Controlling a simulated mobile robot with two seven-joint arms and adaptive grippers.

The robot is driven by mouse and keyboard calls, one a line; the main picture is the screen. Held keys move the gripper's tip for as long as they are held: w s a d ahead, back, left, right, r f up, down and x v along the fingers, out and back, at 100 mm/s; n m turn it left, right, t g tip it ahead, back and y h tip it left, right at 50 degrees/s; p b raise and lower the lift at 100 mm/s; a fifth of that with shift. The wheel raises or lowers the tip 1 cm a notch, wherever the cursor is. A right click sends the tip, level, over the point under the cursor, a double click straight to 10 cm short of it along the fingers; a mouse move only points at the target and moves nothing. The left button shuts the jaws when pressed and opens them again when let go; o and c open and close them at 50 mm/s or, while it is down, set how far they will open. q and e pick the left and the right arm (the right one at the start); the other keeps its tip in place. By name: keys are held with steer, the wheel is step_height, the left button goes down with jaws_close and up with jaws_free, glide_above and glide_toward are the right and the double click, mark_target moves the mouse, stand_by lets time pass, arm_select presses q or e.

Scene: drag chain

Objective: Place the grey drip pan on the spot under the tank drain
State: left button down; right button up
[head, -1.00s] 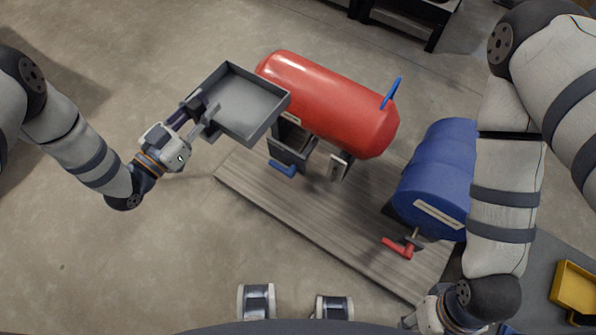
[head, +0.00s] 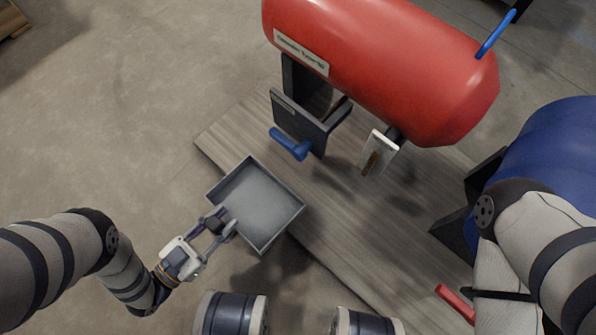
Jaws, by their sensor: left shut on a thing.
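The grey drip pan (head: 257,203) is a shallow square tray, seen from above and empty. My left gripper (head: 222,222) is shut on its near left wall. The pan is over the left front edge of the wooden board; I cannot tell its exact height. The red tank (head: 380,62) lies on dark supports behind and to the right of the pan. A blue lever (head: 291,144) sticks out below the tank, apart from the pan. The spot under the drain cannot be made out. My right gripper is out of view; only my right arm shows at the right.
The wooden board (head: 340,245) has bare surface right of the pan. A small white plate (head: 379,152) hangs under the tank.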

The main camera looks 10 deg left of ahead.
arm_select(q)
steer(key=shift+d+f, duration=0.1)
steer(key=shift+f, duration=0.55)
steer(key=f+b+x, duration=0.1)
steer(key=b+x, duration=0.1)
steer(key=x, duration=0.4)
steer(key=f+b+x, duration=0.1)
steer(key=b+x, duration=0.1)
steer(key=x, duration=0.4)
steer(key=f+b+x, duration=0.1)
steer(key=x, duration=0.5)
steer(key=shift+s+f+b, duration=0.1)
steer(key=shift+f+b, duration=0.15)
steer(key=shift+b, duration=0.15)
steer(key=c, duration=1.4)
jaws_free()
steer(key=shift+o, duration=0.2)
steer(key=shift+r, duration=0.1)
